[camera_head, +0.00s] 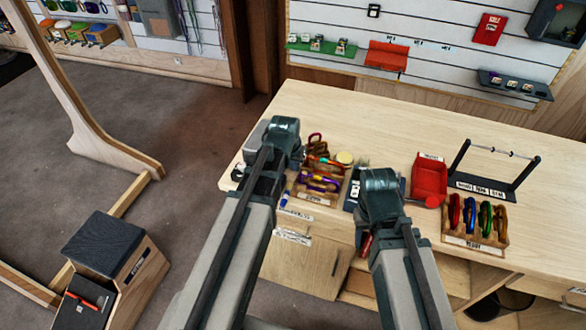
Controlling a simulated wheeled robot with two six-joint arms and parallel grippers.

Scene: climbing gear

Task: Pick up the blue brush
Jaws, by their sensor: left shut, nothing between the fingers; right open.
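A small blue item (284,199), possibly the blue brush, lies at the table's front edge, just right of my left arm. It is too small to tell for sure. My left gripper (262,181) is over the left end of the table, shut and empty, partly hidden by its own arm. My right gripper (372,205) is near the front edge, right of the wooden tray; it is open, with its fingers mostly hidden behind the wrist.
A wooden tray (299,200) with several coloured carabiners stands between my arms. To the right are a red bin (430,180), a black bar stand (500,193) and a wooden rack (470,243) of coloured carabiners. The back of the table (370,125) is clear.

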